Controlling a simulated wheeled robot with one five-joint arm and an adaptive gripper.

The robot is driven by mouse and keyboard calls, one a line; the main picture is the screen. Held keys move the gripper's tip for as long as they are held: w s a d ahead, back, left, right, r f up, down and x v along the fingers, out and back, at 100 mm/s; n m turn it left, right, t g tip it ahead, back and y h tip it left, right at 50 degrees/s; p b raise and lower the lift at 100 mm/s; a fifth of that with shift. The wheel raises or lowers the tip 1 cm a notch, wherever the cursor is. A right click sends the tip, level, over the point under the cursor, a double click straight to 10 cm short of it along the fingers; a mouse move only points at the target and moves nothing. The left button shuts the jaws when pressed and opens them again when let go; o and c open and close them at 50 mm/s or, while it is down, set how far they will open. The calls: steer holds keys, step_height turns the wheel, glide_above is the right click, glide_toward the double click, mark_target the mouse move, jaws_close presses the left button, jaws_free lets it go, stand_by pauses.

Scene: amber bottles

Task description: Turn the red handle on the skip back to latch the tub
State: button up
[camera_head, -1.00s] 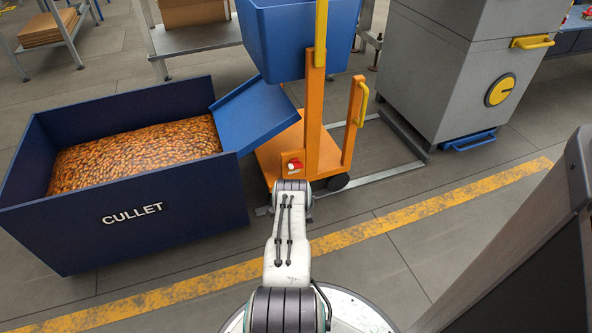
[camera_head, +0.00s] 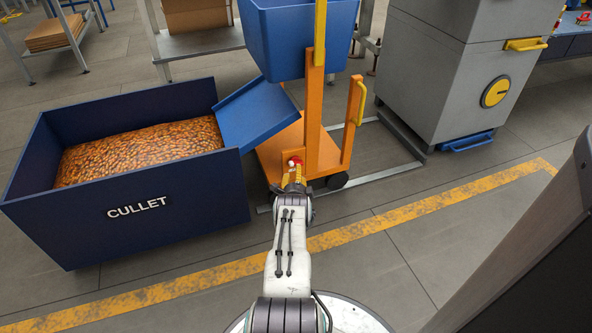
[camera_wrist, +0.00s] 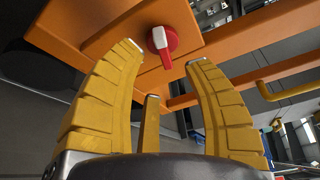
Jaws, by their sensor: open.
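The red handle (camera_wrist: 164,46) shows in the wrist view on an orange plate of the skip's frame, with a white face on its upper left and its lever pointing down. My gripper (camera_wrist: 166,60) is open, its yellow fingers on either side of the handle and not closed on it; the exact gap in depth is hard to tell. In the head view, the handle (camera_head: 295,161) shows just beyond my gripper (camera_head: 293,172), partly covered. The blue tub (camera_head: 288,40) sits high on the orange skip frame (camera_head: 316,110), cut off by the top edge.
A dark blue bin marked CULLET (camera_head: 140,215), full of amber pieces, stands left, with a blue chute (camera_head: 255,115) beside it. A yellow grab handle (camera_head: 361,103) is right of the frame. A grey cabinet (camera_head: 430,75) stands farther right.

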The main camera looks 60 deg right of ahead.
mark_target(296, 162)
steer(key=shift+b+x, duration=2.45)
steer(key=shift+x, duration=0.35)
jaws_close()
